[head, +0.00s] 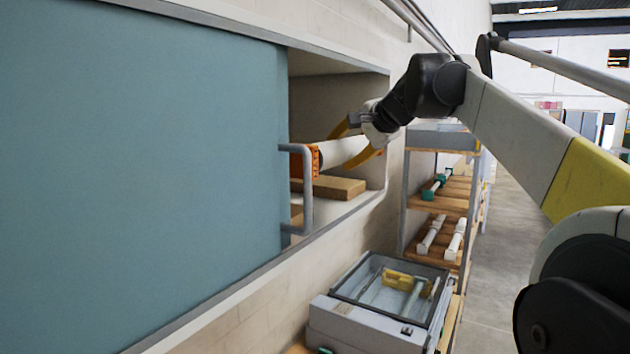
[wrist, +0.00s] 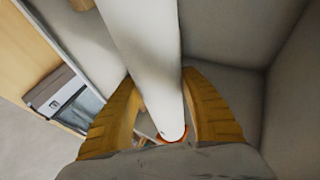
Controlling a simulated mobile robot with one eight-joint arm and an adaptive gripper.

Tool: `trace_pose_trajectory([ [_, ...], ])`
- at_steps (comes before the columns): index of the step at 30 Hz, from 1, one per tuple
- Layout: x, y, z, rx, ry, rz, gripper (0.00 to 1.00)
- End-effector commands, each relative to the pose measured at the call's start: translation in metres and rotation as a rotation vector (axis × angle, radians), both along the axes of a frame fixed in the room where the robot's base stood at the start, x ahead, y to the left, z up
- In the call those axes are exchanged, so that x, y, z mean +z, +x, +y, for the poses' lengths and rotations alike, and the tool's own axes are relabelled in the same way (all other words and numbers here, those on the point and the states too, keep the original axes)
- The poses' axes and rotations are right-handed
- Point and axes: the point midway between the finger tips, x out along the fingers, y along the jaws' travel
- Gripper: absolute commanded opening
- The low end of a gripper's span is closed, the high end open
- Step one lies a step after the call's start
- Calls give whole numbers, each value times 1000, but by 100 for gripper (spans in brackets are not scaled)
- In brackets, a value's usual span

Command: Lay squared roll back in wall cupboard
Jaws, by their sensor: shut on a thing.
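The wall cupboard (head: 328,108) is a recess in the wall, open at its right end. Its teal sliding door (head: 140,165) covers the left part. My gripper (head: 347,149) reaches into the opening from the right and is shut on a white roll (head: 332,152). The roll has an orange square end (head: 304,162), partly behind the door handle. It is above a wooden block (head: 338,188) on the cupboard floor; I cannot tell whether they touch. In the wrist view, the yellow fingers (wrist: 160,85) flank the white roll (wrist: 145,45), with some orange at its lower end.
The grey door handle (head: 307,190) stands out at the opening's left edge. Below the cupboard is a grey machine (head: 365,327) with a clear lid. A rack to the right holds rolls with green ends (head: 436,186) and white rolls (head: 431,235). The aisle floor (head: 505,240) is clear.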

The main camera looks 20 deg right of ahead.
Motion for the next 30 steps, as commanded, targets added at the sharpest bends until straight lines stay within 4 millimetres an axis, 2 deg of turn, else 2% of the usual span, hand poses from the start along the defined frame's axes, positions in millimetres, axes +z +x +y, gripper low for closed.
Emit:
trace_pose_trajectory([
  [3, -14, 22, 20, 4, 0, -1, 9],
  [10, -36, 49, 41, 1, -1, -1, 9],
  [14, -42, 54, 44, -1, 1, -1, 9],
  [23, -77, 54, 44, -1, 1, -1, 9],
  [30, -81, 54, 44, -1, 1, -1, 9],
])
